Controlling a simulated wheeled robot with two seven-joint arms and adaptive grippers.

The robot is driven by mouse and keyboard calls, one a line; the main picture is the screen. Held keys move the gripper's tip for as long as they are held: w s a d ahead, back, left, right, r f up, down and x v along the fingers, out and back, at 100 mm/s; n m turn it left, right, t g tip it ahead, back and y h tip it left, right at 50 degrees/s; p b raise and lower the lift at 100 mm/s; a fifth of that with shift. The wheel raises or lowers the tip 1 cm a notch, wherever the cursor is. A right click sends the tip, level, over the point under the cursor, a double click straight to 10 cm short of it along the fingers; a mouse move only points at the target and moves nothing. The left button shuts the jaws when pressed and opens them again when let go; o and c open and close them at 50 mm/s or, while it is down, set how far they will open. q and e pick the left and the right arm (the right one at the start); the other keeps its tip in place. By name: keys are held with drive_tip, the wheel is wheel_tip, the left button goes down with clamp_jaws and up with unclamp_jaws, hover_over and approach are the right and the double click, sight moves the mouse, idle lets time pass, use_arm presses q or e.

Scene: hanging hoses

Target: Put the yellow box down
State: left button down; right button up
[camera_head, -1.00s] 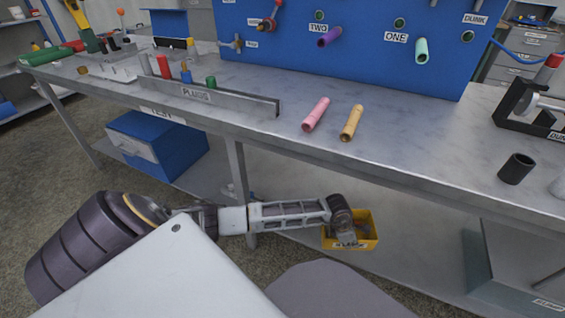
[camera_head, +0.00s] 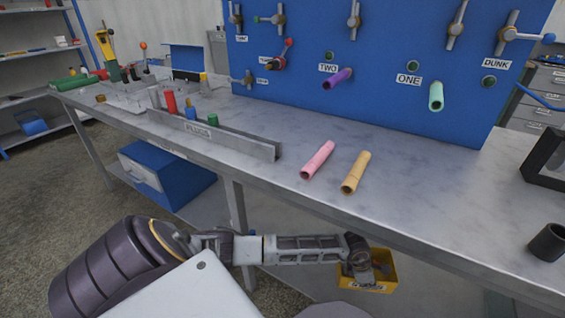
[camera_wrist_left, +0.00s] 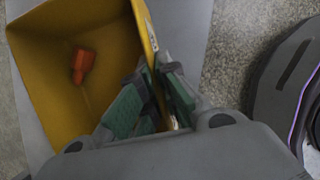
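The yellow box (camera_head: 385,268) is open-topped, with a label on its front, low beside the front edge of the workbench. My left gripper (camera_head: 362,275) reaches it from the left. In the left wrist view, the green-padded fingers (camera_wrist_left: 152,92) are closed on either side of one wall of the box (camera_wrist_left: 45,65). A small orange-red object (camera_wrist_left: 83,64) lies inside the box. I cannot tell whether the box touches a surface below. My right gripper is not in view.
The workbench (camera_head: 285,185) has a pink hose (camera_head: 318,160) and a tan hose (camera_head: 356,172) lying near its front edge. A labelled metal rail (camera_head: 225,138) stands to the left, and a dark cup (camera_head: 547,242) to the right. A blue drawer unit (camera_head: 165,172) stands beneath the bench.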

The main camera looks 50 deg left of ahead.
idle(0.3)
use_arm(q)
drive_tip(key=shift+f+b, duration=1.5)
drive_tip(key=shift+f, duration=1.65)
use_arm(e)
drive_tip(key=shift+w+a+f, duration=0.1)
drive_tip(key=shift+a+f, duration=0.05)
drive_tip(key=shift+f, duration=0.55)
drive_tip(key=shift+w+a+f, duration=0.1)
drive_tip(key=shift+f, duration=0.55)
use_arm(q)
drive_tip(key=shift+f+b, duration=0.4)
drive_tip(key=shift+f, duration=0.35)
wheel_tip(320, 180, down, 2)
drive_tip(key=shift+b, duration=0.5)
drive_tip(key=shift+f, duration=0.1)
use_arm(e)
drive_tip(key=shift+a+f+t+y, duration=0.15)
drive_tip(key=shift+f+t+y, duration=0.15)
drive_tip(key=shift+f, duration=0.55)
use_arm(q)
drive_tip(key=shift+f, duration=0.1)
